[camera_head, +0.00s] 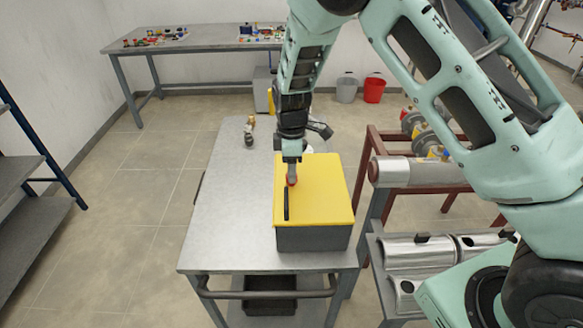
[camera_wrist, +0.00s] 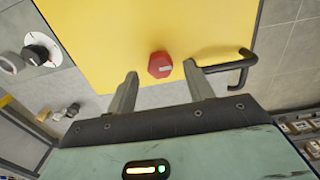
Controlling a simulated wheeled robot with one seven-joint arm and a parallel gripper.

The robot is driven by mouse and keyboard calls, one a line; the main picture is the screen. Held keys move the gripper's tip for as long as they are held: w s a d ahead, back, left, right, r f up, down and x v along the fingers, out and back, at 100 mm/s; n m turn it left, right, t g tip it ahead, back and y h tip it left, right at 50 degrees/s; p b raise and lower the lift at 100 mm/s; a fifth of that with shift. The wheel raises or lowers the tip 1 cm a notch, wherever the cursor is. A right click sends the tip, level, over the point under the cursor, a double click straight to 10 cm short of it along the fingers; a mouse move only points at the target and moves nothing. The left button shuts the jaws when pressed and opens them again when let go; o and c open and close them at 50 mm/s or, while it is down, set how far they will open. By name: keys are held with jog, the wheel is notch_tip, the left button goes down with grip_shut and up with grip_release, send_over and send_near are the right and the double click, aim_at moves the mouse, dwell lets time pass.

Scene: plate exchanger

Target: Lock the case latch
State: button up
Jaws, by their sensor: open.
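The case is a dark grey box (camera_head: 312,239) with a yellow lid (camera_head: 322,190), and it stands on a grey metal cart. The lid also fills the top of the wrist view (camera_wrist: 110,40). A red hexagonal knob (camera_wrist: 160,65), which looks like the latch, sits on the lid; it shows as a small red spot in the head view (camera_head: 292,181). A black bar handle (camera_wrist: 235,65) is to its right in the wrist view. My gripper (camera_wrist: 161,72) is open, its fingers on either side of the knob. I cannot tell whether they touch it.
The cart top (camera_head: 226,215) is clear left of the case. Small fittings (camera_head: 249,133) stand at its back. A red-brown rack (camera_head: 371,160) with metal cylinders is close on the right. A workbench (camera_head: 190,42) and a red bucket (camera_head: 374,88) are behind.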

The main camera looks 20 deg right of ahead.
aim_at(292, 187)
jog(key=shift+f, duration=1.3)
jog(key=c, duration=1)
